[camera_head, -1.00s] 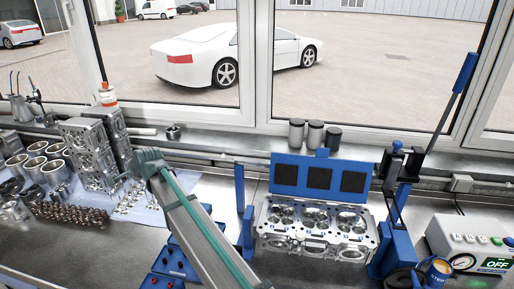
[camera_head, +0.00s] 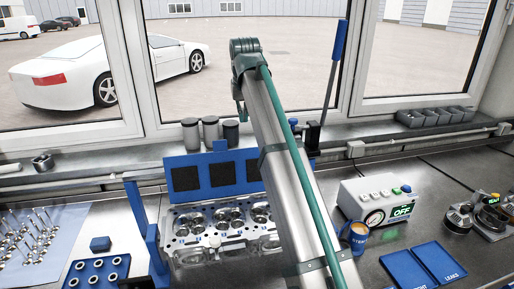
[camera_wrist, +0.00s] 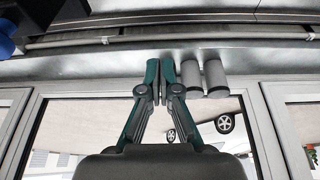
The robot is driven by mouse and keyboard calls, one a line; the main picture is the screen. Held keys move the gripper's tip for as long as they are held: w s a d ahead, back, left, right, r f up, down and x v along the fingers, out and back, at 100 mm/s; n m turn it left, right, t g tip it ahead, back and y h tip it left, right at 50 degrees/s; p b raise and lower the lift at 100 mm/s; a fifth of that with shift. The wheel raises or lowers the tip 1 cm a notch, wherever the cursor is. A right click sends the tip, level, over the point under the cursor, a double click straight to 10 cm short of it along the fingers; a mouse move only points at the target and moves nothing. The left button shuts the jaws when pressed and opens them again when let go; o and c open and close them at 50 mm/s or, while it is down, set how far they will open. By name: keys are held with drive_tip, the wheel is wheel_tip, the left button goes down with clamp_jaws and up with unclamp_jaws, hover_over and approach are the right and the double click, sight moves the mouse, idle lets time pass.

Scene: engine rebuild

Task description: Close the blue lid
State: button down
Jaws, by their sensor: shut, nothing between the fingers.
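My gripper (camera_wrist: 160,82) is shut and empty in the wrist view, in front of the window beside the grey canisters (camera_wrist: 215,78). No contact with the lid shows. The gripper cannot be clearly made out in the head view.
Dark canisters (camera_head: 211,130) stand on the sill behind the lid. A blue post (camera_head: 143,222) rises left of the cylinder head, and a blue lever (camera_head: 338,42) at the right.

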drive_tip(key=f+p, duration=0.1)
drive_tip(key=f, duration=0.2)
drive_tip(key=s+f+p, duration=0.1)
drive_tip(key=f+p, duration=0.1)
drive_tip(key=f, duration=0.1)
drive_tip(key=f+p, duration=0.2)
drive_tip(key=f, duration=0.1)
drive_tip(key=shift+s+d, duration=0.15)
drive_tip(key=shift+s+f, duration=0.1)
drive_tip(key=shift+s, duration=0.1)
idle(0.3)
